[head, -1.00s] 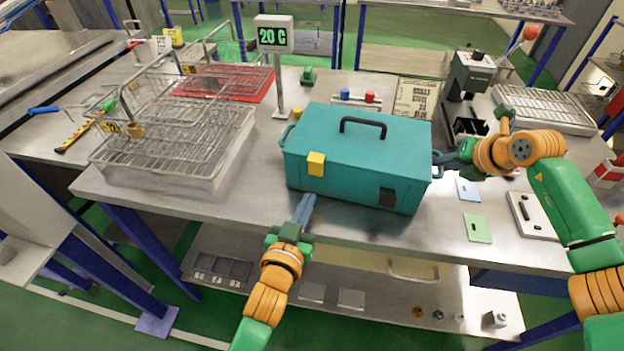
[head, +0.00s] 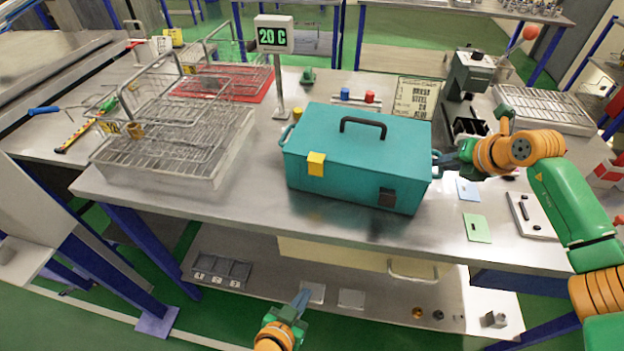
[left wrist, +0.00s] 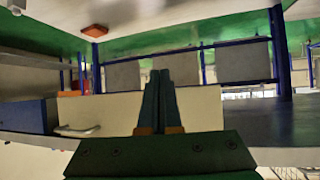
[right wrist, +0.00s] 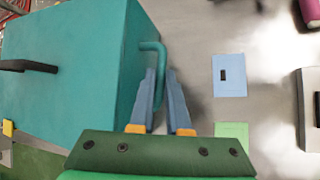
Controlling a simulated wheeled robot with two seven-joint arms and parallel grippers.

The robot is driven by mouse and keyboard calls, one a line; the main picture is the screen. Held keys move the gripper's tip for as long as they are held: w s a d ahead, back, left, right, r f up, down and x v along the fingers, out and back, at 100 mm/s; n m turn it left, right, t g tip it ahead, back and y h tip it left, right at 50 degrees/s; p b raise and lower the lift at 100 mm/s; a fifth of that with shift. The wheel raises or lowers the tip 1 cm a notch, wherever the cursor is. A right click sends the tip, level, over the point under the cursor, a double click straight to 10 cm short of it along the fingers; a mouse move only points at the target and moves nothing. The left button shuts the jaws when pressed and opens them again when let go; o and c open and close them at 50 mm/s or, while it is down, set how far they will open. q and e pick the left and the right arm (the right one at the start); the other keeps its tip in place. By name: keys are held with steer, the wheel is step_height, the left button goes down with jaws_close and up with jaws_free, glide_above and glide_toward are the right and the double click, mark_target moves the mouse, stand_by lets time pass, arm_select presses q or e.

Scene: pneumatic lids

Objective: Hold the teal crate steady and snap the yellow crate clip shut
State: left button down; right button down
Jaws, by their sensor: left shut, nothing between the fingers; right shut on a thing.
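The teal crate (head: 360,150) stands closed on the metal table, with a black handle (head: 362,124) on its lid. The yellow clip (head: 316,163) is at the left of its front face and lies against the front; I cannot tell whether it is latched. A black clip (head: 387,197) is at the right of the front. My right gripper (head: 445,160) is shut on the crate's side handle, a teal loop that also shows in the right wrist view (right wrist: 160,60). My left gripper (head: 302,300) is shut and empty, below and in front of the table edge, apart from the crate.
A wire basket (head: 165,150) stands left of the crate, with a display post reading 20 C (head: 273,36) behind. Blue (head: 467,190) and green (head: 477,228) cards lie to the right. A shelf (head: 375,297) runs under the tabletop. The table strip before the crate is clear.

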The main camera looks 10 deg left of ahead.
arm_select(q)
steer(key=s+a+f+g, duration=0.1)
steer(key=s+f+g, duration=0.1)
steer(key=s+f, duration=0.3)
step_height(320, 180, down, 3)
steer(key=shift+a+f+g, duration=0.2)
steer(key=shift+a+g, duration=0.1)
steer(key=shift+g, duration=0.1)
arm_select(e)
steer(key=c, duration=0.8)
jaws_free()
steer(key=shift+w, duration=0.1)
arm_select(q)
steer(key=shift+w, duration=0.1)
